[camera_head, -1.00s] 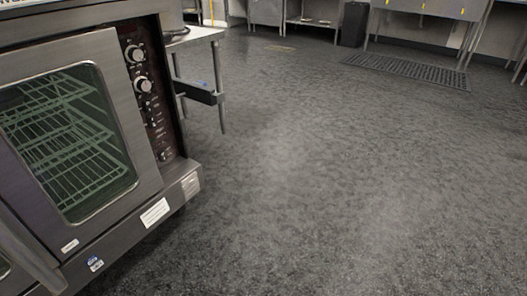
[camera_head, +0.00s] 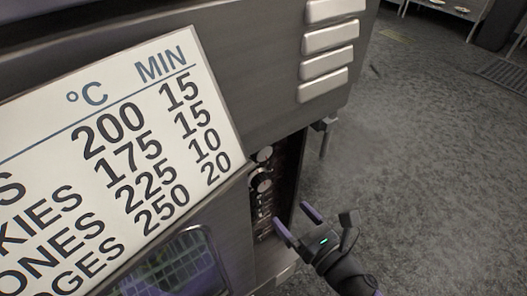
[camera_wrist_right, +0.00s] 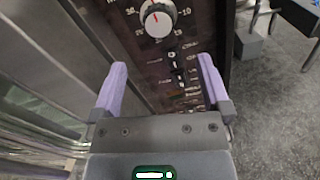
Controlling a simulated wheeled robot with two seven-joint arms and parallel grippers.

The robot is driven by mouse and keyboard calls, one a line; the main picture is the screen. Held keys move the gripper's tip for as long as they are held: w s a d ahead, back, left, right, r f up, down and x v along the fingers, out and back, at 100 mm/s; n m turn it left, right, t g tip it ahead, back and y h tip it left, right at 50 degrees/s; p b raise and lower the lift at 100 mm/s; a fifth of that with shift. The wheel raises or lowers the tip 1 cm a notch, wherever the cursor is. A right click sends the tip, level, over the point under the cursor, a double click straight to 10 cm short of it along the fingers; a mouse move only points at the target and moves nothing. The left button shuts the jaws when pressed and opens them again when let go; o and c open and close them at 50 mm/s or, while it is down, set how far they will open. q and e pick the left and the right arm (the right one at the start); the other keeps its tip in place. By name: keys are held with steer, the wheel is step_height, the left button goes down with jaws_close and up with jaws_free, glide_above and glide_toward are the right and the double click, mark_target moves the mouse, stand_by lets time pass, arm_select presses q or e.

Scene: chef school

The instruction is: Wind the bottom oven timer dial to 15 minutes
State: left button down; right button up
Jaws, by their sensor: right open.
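The dark control panel (camera_head: 286,172) is below the chart in the head view. It has an upper knob (camera_head: 264,154) and a lower knob (camera_head: 261,180). In the right wrist view a white dial (camera_wrist_right: 158,19) with a red line sits at the top, cut off by the frame edge. A "10" is readable on its right and a "30" on its left. My right gripper (camera_head: 295,217) is open and empty, in front of the panel's lower part, below the knobs. In the wrist view its purple fingers (camera_wrist_right: 163,75) are spread apart, below the dial and not around it. My left gripper is not in view.
A white chart (camera_head: 120,140) of temperatures and minutes fills the left; its rows read 200/15, 175/15, 225/10 and 250/20. An oven window (camera_head: 170,270) is below the chart. Grey floor (camera_head: 420,170) is open to the right.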

mark_target(265, 185)
steer(key=b+x, duration=0.2)
steer(key=x, duration=0.7)
steer(key=shift+s, duration=0.1)
steer(key=shift+w+a, duration=0.3)
steer(key=shift+w, duration=0.05)
steer(key=c, duration=1.3)
